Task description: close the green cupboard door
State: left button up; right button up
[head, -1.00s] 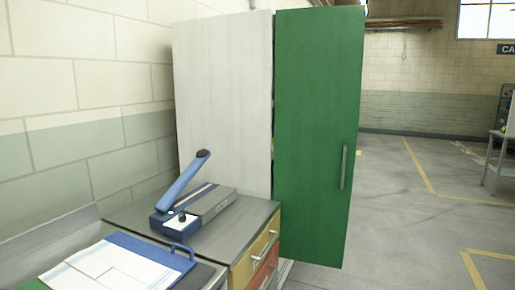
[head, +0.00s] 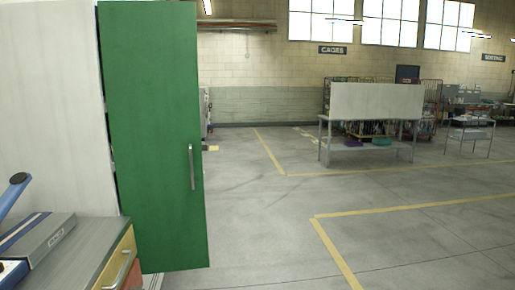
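The green cupboard door (head: 150,130) stands at the left of the head view. It is tall and flat, with a vertical metal bar handle (head: 192,167) near its right edge. The white cupboard side (head: 50,100) shows to its left, and a narrow dark gap runs between the two, so the door appears ajar. I cannot tell how wide it is open. The cupboard's inside is hidden. Neither of my grippers shows in the view.
A grey-topped drawer unit (head: 85,255) with a blue and grey device (head: 40,240) stands at the lower left, close to the door. Open floor (head: 260,220) with yellow lines lies to the right. A table with a white panel (head: 375,101) stands farther back.

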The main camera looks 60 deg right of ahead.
aim_at(149, 48)
jog(key=z, duration=1.35)
jog(key=i, duration=0.55)
